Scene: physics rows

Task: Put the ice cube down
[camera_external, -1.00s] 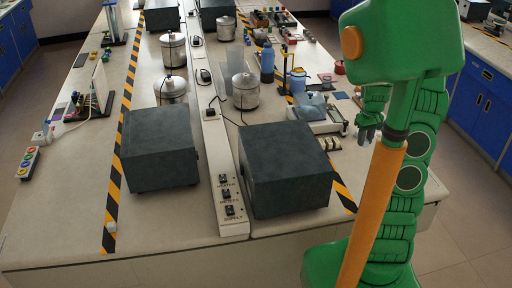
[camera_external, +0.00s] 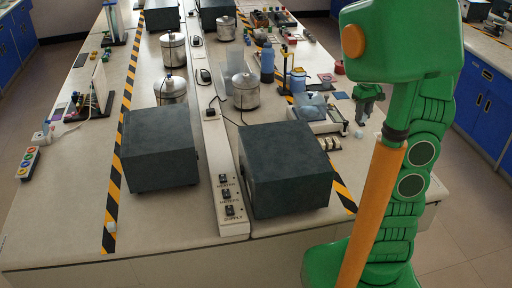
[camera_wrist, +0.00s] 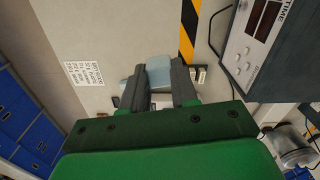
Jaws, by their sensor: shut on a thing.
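My gripper (camera_external: 362,118) points down over the right side of the bench, beyond my arm column. The pale blue ice cube (camera_external: 359,134) shows at the fingertips in the external view. In the wrist view, my gripper (camera_wrist: 159,84) is shut on the light blue, translucent ice cube (camera_wrist: 158,70), which sits between the two dark fingers. I cannot tell whether the cube touches the bench top.
A scale-like instrument (camera_external: 325,124) stands just left of my gripper. A large dark box (camera_external: 285,170) is nearer.

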